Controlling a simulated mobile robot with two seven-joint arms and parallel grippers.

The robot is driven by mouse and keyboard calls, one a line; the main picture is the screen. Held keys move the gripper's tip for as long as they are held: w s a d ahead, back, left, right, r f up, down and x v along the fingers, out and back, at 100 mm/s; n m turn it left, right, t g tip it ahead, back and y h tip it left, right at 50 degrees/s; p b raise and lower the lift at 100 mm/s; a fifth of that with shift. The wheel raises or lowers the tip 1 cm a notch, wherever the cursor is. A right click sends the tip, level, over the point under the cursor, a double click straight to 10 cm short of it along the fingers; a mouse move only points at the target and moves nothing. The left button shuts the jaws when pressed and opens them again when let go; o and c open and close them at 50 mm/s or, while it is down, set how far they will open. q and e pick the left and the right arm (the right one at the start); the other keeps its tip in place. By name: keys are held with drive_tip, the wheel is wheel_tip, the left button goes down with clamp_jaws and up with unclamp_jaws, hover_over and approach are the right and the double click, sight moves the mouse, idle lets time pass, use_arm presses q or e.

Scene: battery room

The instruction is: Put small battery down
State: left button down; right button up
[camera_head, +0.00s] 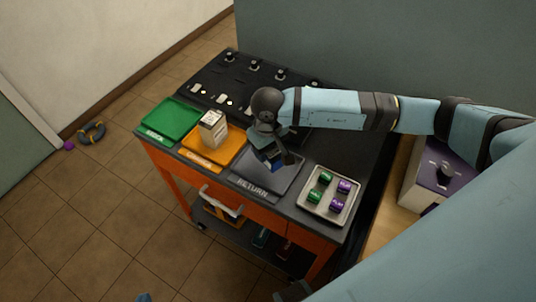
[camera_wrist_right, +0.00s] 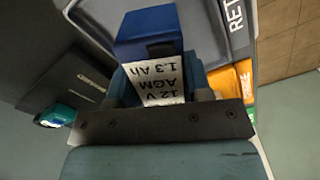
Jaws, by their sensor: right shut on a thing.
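The small battery (camera_wrist_right: 148,32) is a blue block with a white label reading 12 V AGM 1.3 Ah. My right gripper (camera_head: 275,155) is shut on it, pointing down over the dark grey RETURN tray (camera_head: 290,187). In the head view, only a little blue of the battery (camera_head: 278,167) shows under the gripper. I cannot tell whether its underside touches the tray. The tray's lettered edge also shows in the wrist view (camera_wrist_right: 236,15). A dark shape at the bottom edge of the head view may be my left gripper (camera_head: 293,291); its jaws cannot be made out.
An orange tray (camera_head: 228,150) with a whitish box (camera_head: 212,128) and a green tray (camera_head: 170,120) lie left of RETURN. A pale tray (camera_head: 338,213) with green and purple cells lies right. A black panel with knobs (camera_head: 228,80) is behind. All stand on an orange cart.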

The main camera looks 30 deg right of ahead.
sight(268, 156)
wheel_tip(268, 156, down, 2)
drive_tip(key=shift+f, duration=0.25)
use_arm(q)
drive_tip(key=shift+w+r, duration=0.1)
drive_tip(key=shift+r, duration=0.3)
use_arm(e)
drive_tip(key=shift+f, duration=0.35)
drive_tip(key=shift+f, duration=0.15)
drive_tip(key=o, duration=1.3)
use_arm(q)
drive_tip(key=shift+f, duration=0.2)
drive_tip(key=shift+f+b, duration=0.85)
use_arm(e)
wheel_tip(268, 156, up, 12)
drive_tip(key=shift+r, duration=0.15)
